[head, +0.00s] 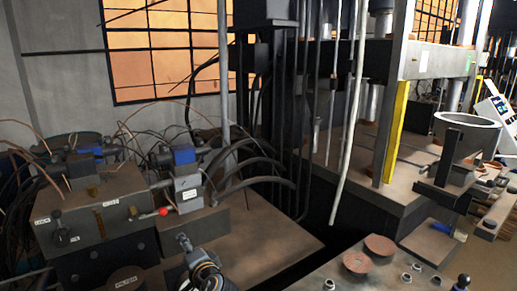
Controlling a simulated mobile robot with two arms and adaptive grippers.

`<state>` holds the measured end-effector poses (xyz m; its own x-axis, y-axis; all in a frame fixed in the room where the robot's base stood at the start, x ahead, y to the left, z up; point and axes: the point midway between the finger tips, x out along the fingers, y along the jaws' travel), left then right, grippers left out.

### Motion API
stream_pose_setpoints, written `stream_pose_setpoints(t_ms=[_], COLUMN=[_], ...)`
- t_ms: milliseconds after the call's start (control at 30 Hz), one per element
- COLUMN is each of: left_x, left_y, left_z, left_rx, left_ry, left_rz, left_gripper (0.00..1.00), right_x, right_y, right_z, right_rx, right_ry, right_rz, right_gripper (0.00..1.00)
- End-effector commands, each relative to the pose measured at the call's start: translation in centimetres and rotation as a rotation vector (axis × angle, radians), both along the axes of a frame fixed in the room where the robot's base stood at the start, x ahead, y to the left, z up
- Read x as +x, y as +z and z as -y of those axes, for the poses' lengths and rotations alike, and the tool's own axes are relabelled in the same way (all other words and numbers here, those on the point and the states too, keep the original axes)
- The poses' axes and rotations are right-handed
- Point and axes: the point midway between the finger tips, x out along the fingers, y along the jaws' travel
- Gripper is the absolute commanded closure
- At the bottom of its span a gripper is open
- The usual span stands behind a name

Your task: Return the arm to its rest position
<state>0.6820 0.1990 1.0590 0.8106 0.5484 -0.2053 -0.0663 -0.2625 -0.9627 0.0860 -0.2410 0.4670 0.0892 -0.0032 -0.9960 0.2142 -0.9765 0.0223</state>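Two round reddish-brown flap discs lie flat on a grey work surface (385,277) at the bottom right of the head view. The nearer disc (357,263) is to the left, and the other disc (380,245) is a little behind it to the right. They lie close together.
A hydraulic unit (95,210) with hoses fills the left. A press frame with a yellow strip (397,130) and a grey cylindrical vessel (467,132) stand behind the discs.

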Motion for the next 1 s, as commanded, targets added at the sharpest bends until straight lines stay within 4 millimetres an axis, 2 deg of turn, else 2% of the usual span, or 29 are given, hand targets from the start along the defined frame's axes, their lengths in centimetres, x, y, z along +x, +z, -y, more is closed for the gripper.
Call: stream_pose_setpoints(t_ms=[67, 367, 567, 667, 800, 900, 1000], left_x=[-0.9, -4.6, -9.4, -13.1, -20.3, -25.2, -29.1], left_y=[-1.2, -5.5, -9.8, -12.4, -16.0, -17.4, -18.0], left_z=[-0.5, -2.1, -3.4, -4.0, -4.4, -4.1, -3.6], left_rx=[-0.033, -0.185, -0.355, -0.467, -0.668, -0.796, -0.891], left_ry=[0.012, 0.054, 0.105, 0.142, 0.205, 0.245, 0.271], left_rz=[-0.015, -0.066, -0.127, -0.172, -0.262, -0.325, -0.381], left_gripper=[0.48, 0.48, 0.48, 0.48, 0.48, 0.48, 0.48], right_x=[0.6, 0.5, 0.5, 0.1, -0.2, -0.1, -0.1], right_y=[0.1, 0.0, 0.0, 0.0, 0.0, 0.0, 0.0], right_z=[-0.6, -1.3, -1.2, -0.8, -0.4, -0.3, -0.3], right_rx=[0.007, 0.016, 0.014, 0.01, 0.005, 0.003, 0.004], right_ry=[-0.001, -0.005, -0.003, -0.002, -0.001, 0.0, 0.0], right_rz=[0.01, 0.01, 0.008, 0.003, -0.002, -0.002, -0.002], right_gripper=[0.6, 0.6, 0.6, 0.6, 0.6, 0.6, 0.6])
